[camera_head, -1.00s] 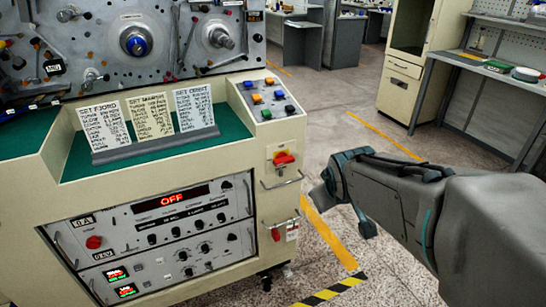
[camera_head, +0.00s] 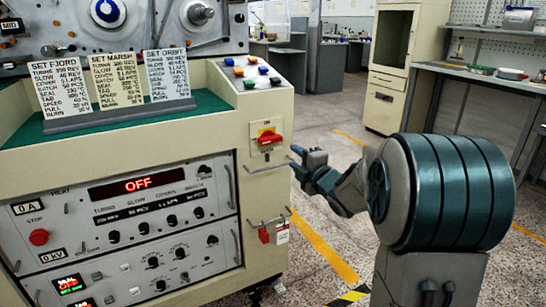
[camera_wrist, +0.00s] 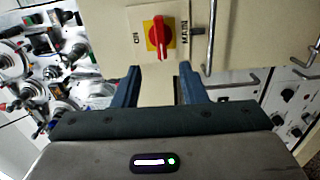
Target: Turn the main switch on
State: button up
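The main switch (camera_head: 269,138) is a red handle on a yellow plate, on the cream side panel of the machine. In the head view the handle lies roughly level. In the wrist view the red handle (camera_wrist: 159,37) stands upright in the picture, with ON lettered to its left and MAIN to its right. The machine's red display (camera_head: 137,185) reads OFF. My gripper (camera_head: 299,163) is just right of and a little below the switch. In the wrist view my gripper (camera_wrist: 161,82) is open and empty, its two fingers apart below the handle and not touching it.
A metal bar handle (camera_head: 268,168) sticks out just below the switch, and another (camera_head: 268,221) lower down near a red tag. Coloured buttons (camera_head: 250,72) are on the sloped top above. Open floor lies to the right of the machine.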

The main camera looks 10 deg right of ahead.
aim_at(272, 141)
jog(key=b+x, duration=0.2)
jog(key=x, duration=1.2)
jog(key=shift+a, duration=0.15)
jog(key=shift+s, duration=0.1)
grip_shut()
